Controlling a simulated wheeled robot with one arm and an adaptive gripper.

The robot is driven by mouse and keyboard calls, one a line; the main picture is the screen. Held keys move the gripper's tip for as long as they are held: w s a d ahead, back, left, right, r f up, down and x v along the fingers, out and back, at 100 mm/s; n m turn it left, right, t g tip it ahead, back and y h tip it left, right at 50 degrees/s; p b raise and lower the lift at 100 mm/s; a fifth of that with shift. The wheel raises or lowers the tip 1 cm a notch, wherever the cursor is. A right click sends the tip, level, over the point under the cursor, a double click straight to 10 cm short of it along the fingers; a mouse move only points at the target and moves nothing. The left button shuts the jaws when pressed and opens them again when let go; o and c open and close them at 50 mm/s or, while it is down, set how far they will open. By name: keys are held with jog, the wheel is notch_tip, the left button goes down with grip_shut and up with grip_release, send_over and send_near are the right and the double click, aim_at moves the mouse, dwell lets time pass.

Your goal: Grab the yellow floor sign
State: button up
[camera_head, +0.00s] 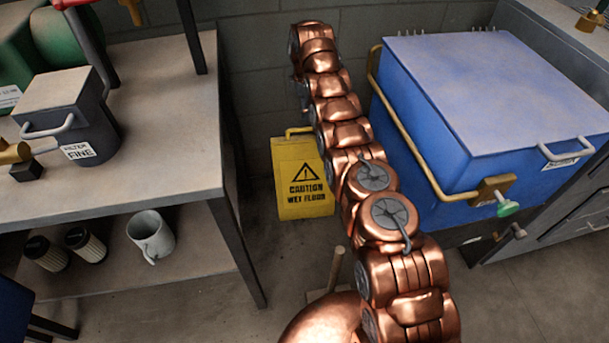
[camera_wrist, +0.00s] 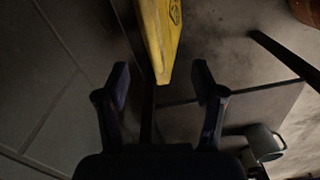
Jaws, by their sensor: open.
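The yellow floor sign (camera_head: 304,182) stands on the floor by the back wall, between the workbench and the blue chest. It carries a black warning triangle and the words "CAUTION WET FLOOR", with a yellow handle at its top. My copper arm covers part of its right side in the head view. In the wrist view the sign (camera_wrist: 160,38) reaches down from the top edge toward the gap between my fingers. My gripper (camera_wrist: 161,80) is open, and nothing shows clasped in it. I cannot tell whether it touches the sign. The head view does not show my gripper's fingers.
The workbench (camera_head: 170,178) stands left of the sign, its dark leg (camera_head: 240,240) near it. A mug (camera_head: 150,236) and two filters (camera_head: 68,248) sit on its lower shelf. The blue chest (camera_head: 480,100) with a brass rail stands close on the right. A grey wall is behind.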

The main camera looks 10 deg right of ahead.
jog(key=n+b, duration=0.1)
jog(key=b, duration=0.1)
send_over(304, 137)
jog(key=f, duration=0.8)
jog(key=shift+s, duration=0.35)
jog(key=shift+w+f+b, duration=0.2)
jog(key=shift+f+b, duration=0.3)
jog(key=shift+f, duration=1.75)
notch_tip(304, 137, down, 3)
jog(key=shift+d+r+b, duration=0.1)
jog(key=shift+b, duration=1.15)
jog(key=shift+c, duration=0.4)
grip_shut()
